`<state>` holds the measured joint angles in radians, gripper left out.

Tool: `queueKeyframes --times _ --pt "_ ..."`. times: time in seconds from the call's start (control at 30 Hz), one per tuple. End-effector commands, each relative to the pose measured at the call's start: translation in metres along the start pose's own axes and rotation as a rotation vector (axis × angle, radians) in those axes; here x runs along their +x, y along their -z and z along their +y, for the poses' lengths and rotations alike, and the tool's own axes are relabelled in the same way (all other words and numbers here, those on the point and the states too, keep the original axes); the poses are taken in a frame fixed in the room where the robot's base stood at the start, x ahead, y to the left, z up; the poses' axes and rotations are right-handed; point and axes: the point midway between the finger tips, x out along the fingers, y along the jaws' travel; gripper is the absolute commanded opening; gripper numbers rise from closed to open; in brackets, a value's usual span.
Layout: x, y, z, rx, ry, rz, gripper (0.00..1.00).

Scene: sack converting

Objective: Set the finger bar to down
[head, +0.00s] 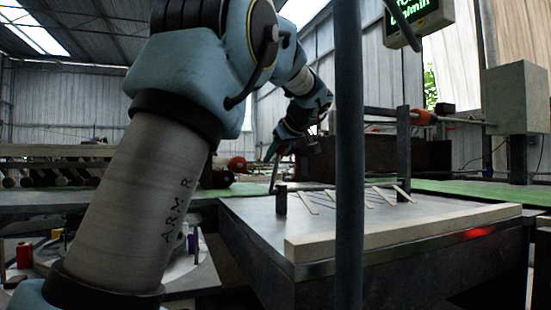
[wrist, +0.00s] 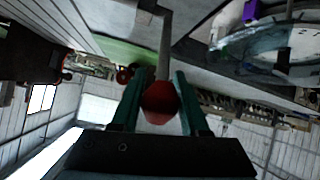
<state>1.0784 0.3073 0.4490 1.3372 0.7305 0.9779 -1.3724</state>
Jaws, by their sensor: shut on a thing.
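The finger bar (head: 330,186) is a thin dark rod across the far part of the grey table, with several pale slanted fingers (head: 308,202) along it. The fingers slope towards the table top; whether their tips touch it I cannot tell. A grey lever (head: 273,178) stands up near the bar's left end, slightly tilted. In the wrist view the lever (wrist: 165,50) ends in a red knob (wrist: 159,102). My gripper (wrist: 160,95) has its green fingers shut on this knob, one on each side. In the head view my gripper (head: 281,148) is at the lever's top.
The table (head: 400,236) has a pale raised front edge. A dark vertical post (head: 348,200) stands in front of it. A dark upright (head: 403,150) rises at the bar's right end. A round dial-like thing (wrist: 298,48) shows in the wrist view.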

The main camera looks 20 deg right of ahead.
Motion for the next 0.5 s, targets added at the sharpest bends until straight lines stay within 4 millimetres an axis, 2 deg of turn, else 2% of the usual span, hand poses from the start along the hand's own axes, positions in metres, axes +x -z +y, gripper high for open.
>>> queueKeyframes --times 0.23,0.27,0.5 --pt "-0.0020 0.0007 0.0008 -0.002 -0.003 -0.001 0.00" --pt "-0.0020 0.0007 0.0008 -0.002 -0.003 -0.001 0.45" --pt "-0.0012 0.0005 0.0006 -0.001 -0.002 0.000 0.72"
